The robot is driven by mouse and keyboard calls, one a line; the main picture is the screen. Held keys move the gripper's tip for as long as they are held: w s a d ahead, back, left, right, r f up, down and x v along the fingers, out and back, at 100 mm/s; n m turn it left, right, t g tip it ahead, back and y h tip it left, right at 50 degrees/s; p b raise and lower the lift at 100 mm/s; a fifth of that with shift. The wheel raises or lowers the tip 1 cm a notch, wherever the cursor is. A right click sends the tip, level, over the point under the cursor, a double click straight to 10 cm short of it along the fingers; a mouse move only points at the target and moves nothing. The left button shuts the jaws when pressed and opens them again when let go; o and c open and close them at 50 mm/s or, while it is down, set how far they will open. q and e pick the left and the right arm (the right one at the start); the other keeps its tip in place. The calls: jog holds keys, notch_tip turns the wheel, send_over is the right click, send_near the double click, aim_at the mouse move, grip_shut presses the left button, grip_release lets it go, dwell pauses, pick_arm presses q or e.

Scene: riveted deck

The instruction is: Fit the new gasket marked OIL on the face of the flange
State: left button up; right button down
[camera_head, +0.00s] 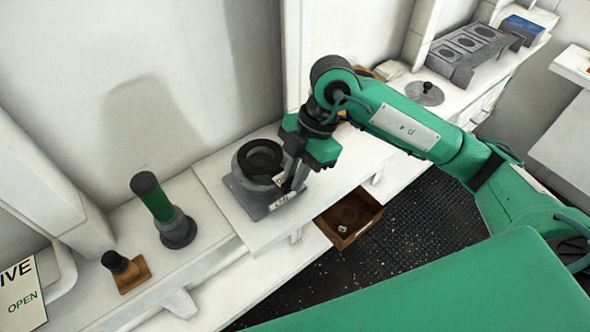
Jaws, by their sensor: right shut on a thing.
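The flange (238,185) is a grey round body on a square grey base, standing on the white bench. A black ring, which looks like the gasket (262,146), lies over its top face. My right gripper (290,181) comes down at the ring's right edge and is shut on it, by a pale tab with part of a letter showing. The gripper covers the ring's right side, so I cannot tell whether the ring is seated or held just above the face. The full marking is not readable. My left gripper is out of view.
A brown drawer (366,222) is open below the bench. A grey knobbed disc (424,94), a grey rack with ring slots (462,70) and a blue box (522,29) sit right.

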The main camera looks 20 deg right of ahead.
jog(key=shift+f+b, duration=0.45)
jog(key=shift+f, duration=0.45)
dwell(2.0)
jog(key=c, duration=1.3)
grip_release()
jog(key=shift+c, duration=0.2)
jog(key=shift+r, duration=0.1)
jog(key=b+v, duration=0.3)
jog(key=v, duration=1)
jog(key=shift+d+r, duration=0.15)
jog(key=shift+r, duration=0.15)
